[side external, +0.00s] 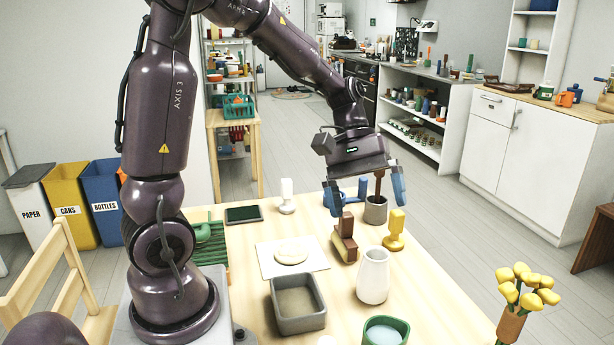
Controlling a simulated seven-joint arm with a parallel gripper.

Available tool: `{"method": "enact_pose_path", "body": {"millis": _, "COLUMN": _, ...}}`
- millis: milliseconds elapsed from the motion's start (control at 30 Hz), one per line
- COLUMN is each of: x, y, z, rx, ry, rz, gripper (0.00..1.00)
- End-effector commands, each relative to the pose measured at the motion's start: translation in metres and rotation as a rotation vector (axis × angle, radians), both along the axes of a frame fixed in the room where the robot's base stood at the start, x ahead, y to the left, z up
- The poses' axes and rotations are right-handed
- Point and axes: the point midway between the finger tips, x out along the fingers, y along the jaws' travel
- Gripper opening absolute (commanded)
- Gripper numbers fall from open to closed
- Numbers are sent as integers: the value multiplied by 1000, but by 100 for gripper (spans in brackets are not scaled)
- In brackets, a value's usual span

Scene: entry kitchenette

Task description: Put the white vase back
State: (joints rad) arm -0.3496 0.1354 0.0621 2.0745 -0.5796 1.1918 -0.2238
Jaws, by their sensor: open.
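The white vase (373,277) stands upright on the wooden table, right of the grey tray. It is a plain, narrow-necked vase with nothing visible in it. My gripper (367,205) is open above the far part of the table, behind the vase and apart from it. Its two blue-tipped fingers point down, spread to either side of a brown-handled item in a grey cup. I cannot tell how close the fingers are to the brown blocks below.
Brown blocks (345,243), a yellow object (395,230) and a grey cup (376,210) stand close behind the vase. A grey tray (297,304), a white board (269,263) and a green cup (386,331) are nearby. Yellow flowers (524,288) rise at the right edge.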

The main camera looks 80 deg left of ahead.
Motion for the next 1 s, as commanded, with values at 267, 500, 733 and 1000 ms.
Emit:
{"method": "enact_pose_path", "body": {"millis": 267, "x": -67, "y": -34, "z": 49, "rx": 410, "ry": -348, "rz": -440, "gripper": 100}}
{"method": "enact_pose_path", "body": {"millis": 500, "x": -102, "y": -39, "z": 66, "rx": 679, "ry": -590, "rz": -694, "gripper": 100}}
{"method": "enact_pose_path", "body": {"millis": 733, "x": -110, "y": -39, "z": 69, "rx": 756, "ry": -657, "rz": -762, "gripper": 100}}
{"method": "enact_pose_path", "body": {"millis": 1000, "x": -110, "y": -39, "z": 69, "rx": 755, "ry": -656, "rz": -760, "gripper": 100}}
